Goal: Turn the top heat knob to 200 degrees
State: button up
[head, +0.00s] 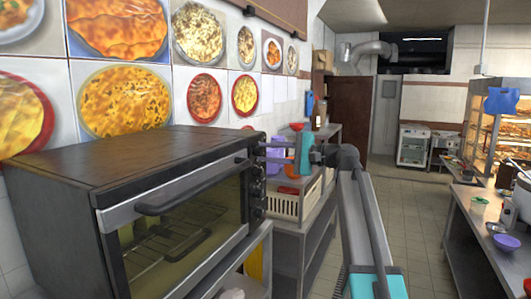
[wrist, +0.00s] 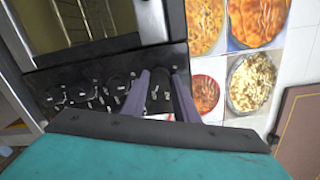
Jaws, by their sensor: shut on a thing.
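The toaster oven (head: 150,190) stands on the left with its glass door shut. Its control panel with a column of dark knobs is on the door's right side; the panel also shows in the wrist view (wrist: 50,85), running sideways. The top heat knob (wrist: 158,88) is at the right end of the row there, between my two fingers. My gripper (head: 262,152) reaches the upper panel from the right; its fingers in the wrist view (wrist: 160,75) are closed around the top knob. The dial marks are too small to read, so I cannot tell its setting.
A wall with food pictures (head: 125,100) rises behind the oven. The tiled aisle (head: 415,215) on the right is clear, with a steel counter (head: 475,235) beyond.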

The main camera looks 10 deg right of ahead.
jog(key=shift+d, duration=0.15)
jog(key=o, duration=1.1)
jog(key=shift+d, duration=0.1)
jog(key=shift+c, duration=0.2)
jog(key=b+v, duration=0.4)
jog(key=v, duration=0.9)
jog(key=shift+s+d, duration=0.2)
jog(key=shift+s, duration=0.05)
